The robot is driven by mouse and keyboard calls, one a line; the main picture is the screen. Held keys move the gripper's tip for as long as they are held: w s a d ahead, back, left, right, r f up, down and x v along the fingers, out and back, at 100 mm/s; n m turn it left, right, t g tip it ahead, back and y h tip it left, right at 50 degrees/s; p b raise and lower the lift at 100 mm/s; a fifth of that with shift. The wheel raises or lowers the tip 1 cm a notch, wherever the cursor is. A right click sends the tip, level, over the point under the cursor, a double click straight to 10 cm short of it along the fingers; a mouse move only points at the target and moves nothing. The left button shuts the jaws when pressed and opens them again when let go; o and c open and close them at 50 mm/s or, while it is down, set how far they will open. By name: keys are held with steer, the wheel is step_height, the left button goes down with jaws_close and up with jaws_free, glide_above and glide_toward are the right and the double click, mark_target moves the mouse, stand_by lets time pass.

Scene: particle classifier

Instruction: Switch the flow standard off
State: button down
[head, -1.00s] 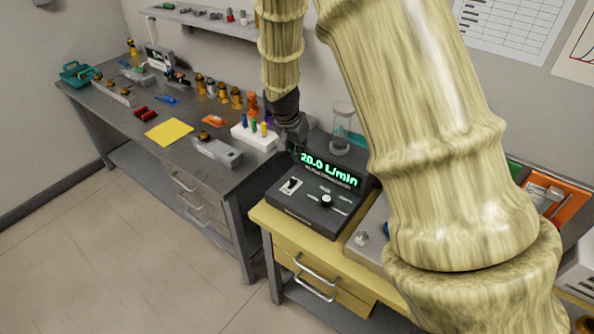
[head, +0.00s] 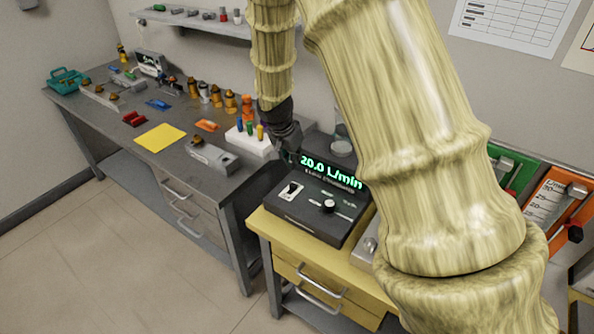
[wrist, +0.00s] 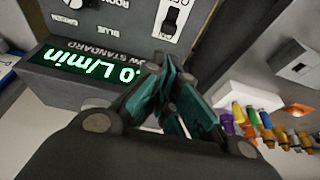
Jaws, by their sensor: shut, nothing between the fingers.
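The flow standard (head: 307,217) is a dark box on the yellow-topped bench. Its green display (head: 331,172) reads 20.0 L/min. A rocker switch (head: 290,190) on a pale plate sits at the left of its top panel, and a round knob (head: 329,206) sits to the right. My gripper (head: 291,155) is beside the display's left end, behind the switch. In the wrist view the shut, empty fingers (wrist: 163,75) are near the display's end, and the switch (wrist: 171,19) shows at the top, apart from them. The exact fingertip height is unclear.
A grey bench (head: 107,124) at the left carries brass fittings, a yellow sheet (head: 160,137) and a white block (head: 250,140) with coloured pieces close to my gripper. A glass cylinder (head: 342,139) stands behind the display. My arm hides much of the right side.

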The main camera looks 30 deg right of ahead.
mark_target(293, 187)
steer(key=shift+p+x, duration=1.35)
steer(key=shift+x, duration=3.55)
steer(key=shift+f, duration=0.1)
steer(key=shift+a, duration=0.15)
